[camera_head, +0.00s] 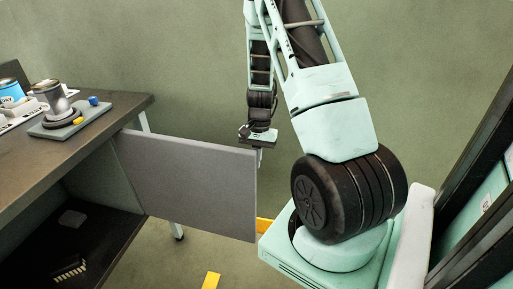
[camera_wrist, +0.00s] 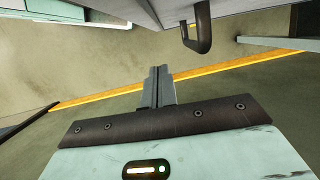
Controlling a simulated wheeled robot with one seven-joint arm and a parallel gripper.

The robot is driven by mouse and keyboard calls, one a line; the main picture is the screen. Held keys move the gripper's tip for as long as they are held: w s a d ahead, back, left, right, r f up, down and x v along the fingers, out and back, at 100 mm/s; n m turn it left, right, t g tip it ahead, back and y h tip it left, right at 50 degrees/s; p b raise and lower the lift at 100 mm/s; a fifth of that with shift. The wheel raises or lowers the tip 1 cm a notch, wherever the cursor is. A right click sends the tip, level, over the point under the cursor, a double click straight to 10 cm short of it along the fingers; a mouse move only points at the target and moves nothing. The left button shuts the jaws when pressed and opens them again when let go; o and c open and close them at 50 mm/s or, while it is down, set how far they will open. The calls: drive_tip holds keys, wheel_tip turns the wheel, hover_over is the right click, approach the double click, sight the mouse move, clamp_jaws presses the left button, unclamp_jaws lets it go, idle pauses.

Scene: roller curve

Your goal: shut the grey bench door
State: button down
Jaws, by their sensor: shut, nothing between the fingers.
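The grey bench door (camera_head: 190,185) stands open in the head view, sticking out from the bench toward the right. The compartment behind it is exposed. My gripper (camera_head: 260,157) hangs pointing down beside the door's free upper corner, on its far side; I cannot tell whether they touch. In the wrist view my gripper (camera_wrist: 159,72) has its fingers together and empty. A grey panel that looks like the door (camera_wrist: 240,9) runs along the top of that view, with a dark curved handle (camera_wrist: 203,30) ahead and right of the fingertips.
The bench top (camera_head: 110,133) carries a grey device on a plate (camera_head: 62,122) and a blue can (camera_head: 11,91). Small items lie in the open compartment (camera_head: 100,225). A yellow floor line (camera_wrist: 90,97) crosses below. A dark-framed cabinet (camera_head: 480,160) stands at right.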

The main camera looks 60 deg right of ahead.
sight(253, 174)
drive_tip(key=shift+s+a+f, duration=0.25)
drive_tip(key=shift+a+f, duration=0.1)
drive_tip(key=shift+a, duration=0.35)
drive_tip(key=shift+s+a+f, duration=0.3)
drive_tip(key=shift+a+f, duration=0.1)
drive_tip(key=shift+a, duration=0.35)
drive_tip(key=shift+s+a+f, duration=0.25)
drive_tip(key=shift+a+f, duration=0.1)
drive_tip(key=shift+a, duration=0.35)
